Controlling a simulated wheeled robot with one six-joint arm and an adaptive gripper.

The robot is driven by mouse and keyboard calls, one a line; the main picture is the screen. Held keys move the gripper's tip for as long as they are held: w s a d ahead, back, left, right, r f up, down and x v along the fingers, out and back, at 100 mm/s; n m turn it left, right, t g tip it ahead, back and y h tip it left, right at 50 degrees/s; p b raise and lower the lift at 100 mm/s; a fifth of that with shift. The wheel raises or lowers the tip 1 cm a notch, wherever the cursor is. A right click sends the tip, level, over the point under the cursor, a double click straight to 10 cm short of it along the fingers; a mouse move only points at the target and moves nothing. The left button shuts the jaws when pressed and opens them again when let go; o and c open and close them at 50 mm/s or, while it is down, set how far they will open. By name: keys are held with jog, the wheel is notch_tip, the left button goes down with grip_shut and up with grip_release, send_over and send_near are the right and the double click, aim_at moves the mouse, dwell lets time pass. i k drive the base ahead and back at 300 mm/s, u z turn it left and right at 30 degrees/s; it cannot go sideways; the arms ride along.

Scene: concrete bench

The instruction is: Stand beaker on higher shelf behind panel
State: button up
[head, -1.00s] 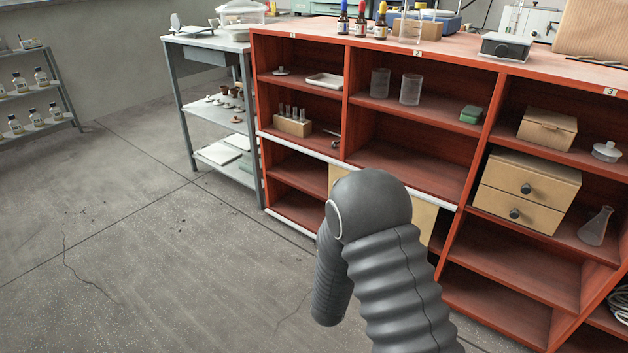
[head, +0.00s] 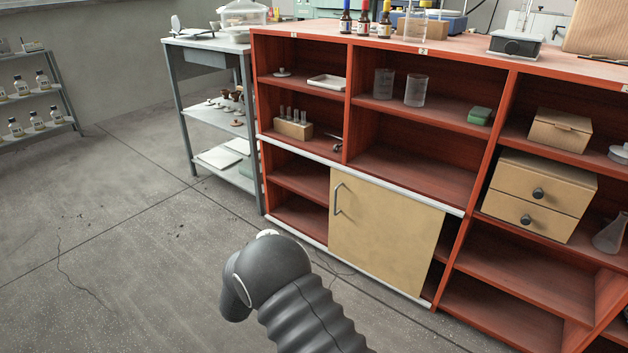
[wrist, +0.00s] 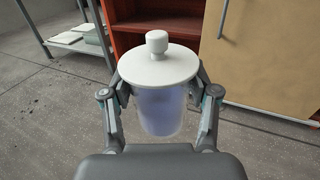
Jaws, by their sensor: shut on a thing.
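My gripper (wrist: 168,100) is shut on a translucent beaker (wrist: 160,115) with a flat white knobbed lid (wrist: 158,66), upright between the fingers in the wrist view. In the head view my arm hides most of it; only a small white bit shows above the wrist. The tan panel (head: 385,240), with a grey handle at its left edge, covers most of the lower middle bay of the red cabinet (head: 455,165). Left of the panel, the lower left bay is open, with an upper shelf (head: 295,185) and a lower shelf (head: 300,218), both with clear visible surfaces. What lies behind the panel is hidden.
White rails run above and below the panel. Two clear beakers (head: 415,90) and a green block (head: 479,116) stand on the middle upper shelf. A test-tube rack (head: 292,128) stands at upper left. A grey metal table (head: 215,125) adjoins the cabinet's left. The floor in front is open.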

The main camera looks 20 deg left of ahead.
aim_at(311, 183)
jog(key=i, duration=0.9)
